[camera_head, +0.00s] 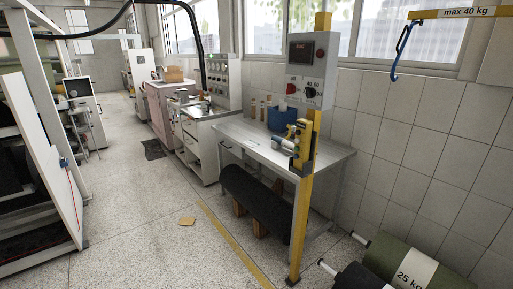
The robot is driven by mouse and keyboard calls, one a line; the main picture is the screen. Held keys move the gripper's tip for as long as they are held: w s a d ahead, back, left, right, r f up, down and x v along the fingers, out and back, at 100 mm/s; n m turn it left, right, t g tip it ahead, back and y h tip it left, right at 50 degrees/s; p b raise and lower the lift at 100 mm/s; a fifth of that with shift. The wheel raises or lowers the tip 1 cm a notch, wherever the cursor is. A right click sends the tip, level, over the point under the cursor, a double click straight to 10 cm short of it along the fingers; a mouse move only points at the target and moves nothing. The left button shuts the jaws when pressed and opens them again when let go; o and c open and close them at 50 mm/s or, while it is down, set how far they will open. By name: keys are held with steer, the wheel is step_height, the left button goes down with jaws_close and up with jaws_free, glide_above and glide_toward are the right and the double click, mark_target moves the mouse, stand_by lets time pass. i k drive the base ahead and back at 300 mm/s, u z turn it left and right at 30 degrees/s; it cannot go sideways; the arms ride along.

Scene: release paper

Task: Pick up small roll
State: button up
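No roll is marked as the small one. At the bottom right, a dark roll (352,276) with a white band and a pale core end is cut off by the lower edge. Beside it to the right lies a thicker green roll (385,255) with a white label reading "25 kg" and a core end sticking out. A long black roll (256,200) lies on wooden blocks (260,226) under the grey table (262,147). My gripper is not in view.
A yellow post (301,215) with a control box (310,68) stands at the table's front. A blue hook (399,55) hangs from a yellow beam marked "max 40 kg" (465,13). A white-framed rack (45,160) stands left. The speckled floor (150,220) between is mostly clear.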

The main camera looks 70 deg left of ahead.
mark_target(290, 145)
steer(key=u, duration=2.55)
steer(key=i, duration=1.35)
steer(key=u, duration=0.2)
steer(key=i, duration=2.55)
steer(key=z, duration=0.75)
